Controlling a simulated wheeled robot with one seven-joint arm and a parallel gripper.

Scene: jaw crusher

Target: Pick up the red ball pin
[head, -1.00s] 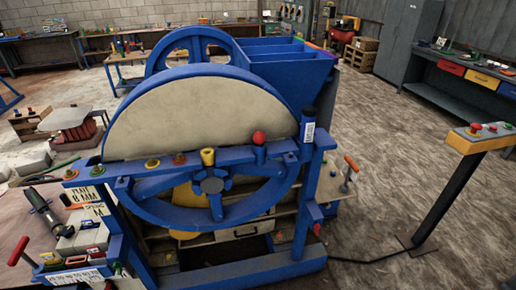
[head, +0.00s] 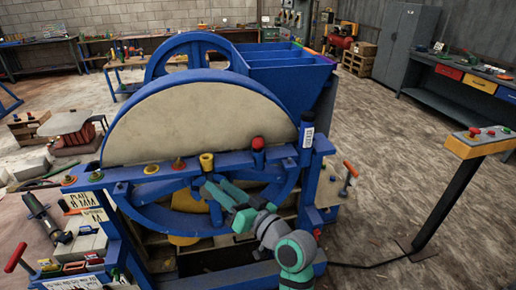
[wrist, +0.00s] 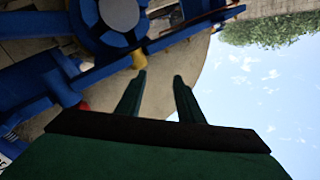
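The red ball pin (head: 258,143) stands upright on the blue beam in front of the crusher's big pale disc, right of the yellow cup-shaped piece. In the wrist view a bit of red (wrist: 85,105), likely its ball, shows at the edge of my gripper's dark body, which hides part of it. My gripper (head: 208,188) is in front of the blue flywheel, below and left of the pin and apart from it. In the wrist view my gripper (wrist: 160,78) has its two fingers spread, with nothing between them.
The yellow piece (head: 206,162) on the beam (head: 228,160) appears close to a fingertip in the wrist view. A dark-capped post (head: 307,128) with a label stands right of the pin. A control stand (head: 480,141) is at the far right, with open floor between.

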